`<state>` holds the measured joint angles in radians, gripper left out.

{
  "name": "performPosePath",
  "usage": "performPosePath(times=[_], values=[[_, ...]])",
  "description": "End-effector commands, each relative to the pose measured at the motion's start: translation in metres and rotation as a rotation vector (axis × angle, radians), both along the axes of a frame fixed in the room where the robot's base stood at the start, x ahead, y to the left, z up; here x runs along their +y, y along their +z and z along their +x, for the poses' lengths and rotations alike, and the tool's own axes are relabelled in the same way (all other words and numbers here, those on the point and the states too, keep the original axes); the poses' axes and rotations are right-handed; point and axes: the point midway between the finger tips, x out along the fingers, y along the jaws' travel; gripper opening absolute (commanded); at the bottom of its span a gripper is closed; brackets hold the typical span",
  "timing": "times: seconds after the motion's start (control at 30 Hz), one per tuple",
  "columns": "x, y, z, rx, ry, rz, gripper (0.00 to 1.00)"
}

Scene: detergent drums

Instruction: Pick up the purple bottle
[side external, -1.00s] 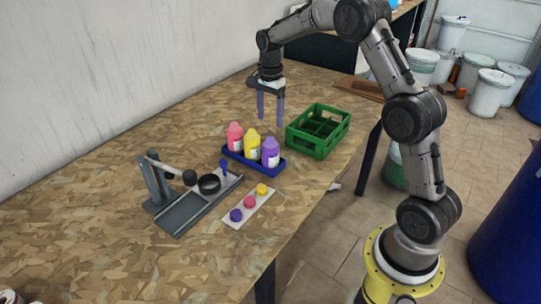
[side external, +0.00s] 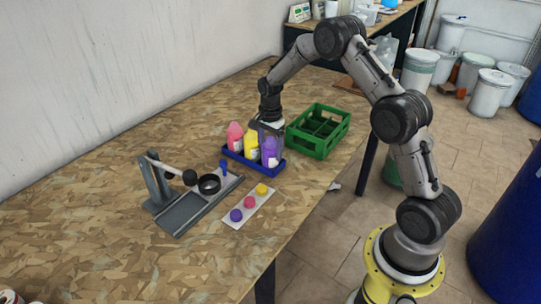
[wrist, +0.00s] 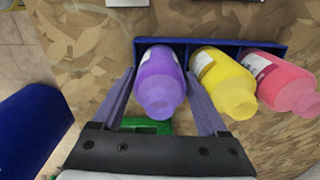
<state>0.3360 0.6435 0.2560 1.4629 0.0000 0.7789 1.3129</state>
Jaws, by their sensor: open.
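The purple bottle (side external: 269,153) stands upright at the right end of a blue tray (side external: 240,158), beside a yellow bottle (side external: 251,141) and a pink bottle (side external: 235,136). My gripper (side external: 270,139) is low at the purple bottle, pointing down. In the wrist view the purple bottle (wrist: 159,78) lies between my two open fingers (wrist: 161,100), one on each side, with gaps showing. The right finger is in the gap toward the yellow bottle (wrist: 222,82).
A green crate (side external: 318,131) with compartments stands just right of the tray. A grey lever stand (side external: 190,195) and a white strip (side external: 250,206) with purple, pink and yellow caps lie in front. The table's left side is clear.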

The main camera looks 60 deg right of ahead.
Motion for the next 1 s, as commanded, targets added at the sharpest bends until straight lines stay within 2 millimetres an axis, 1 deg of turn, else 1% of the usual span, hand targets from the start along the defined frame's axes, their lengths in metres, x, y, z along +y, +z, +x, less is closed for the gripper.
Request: performPosePath(times=[0.23,0.37,0.4,0.47,0.5,0.57,0.6,0.67,1.0], values=[[0.0,-0.0017,-0.0001,0.0,0.0,0.0,0.76],[0.0,-0.0015,-0.0001,0.0,0.0,0.0,0.53],[0.0,-0.0015,-0.0001,0.0,0.0,0.0,0.46],[-0.0001,-0.0014,-0.0001,0.0,0.0,0.0,0.35],[-0.0001,-0.0014,0.0,0.0,0.0,0.0,0.28],[-0.0001,-0.0013,0.0,0.0,0.0,0.0,0.17],[-0.0001,-0.0013,0.0,0.0,0.0,0.0,0.1],[-0.0001,-0.0012,0.0,0.0,0.0,0.0,0.0],[-0.0004,0.0028,0.0009,-0.003,0.0,-0.001,0.0]])
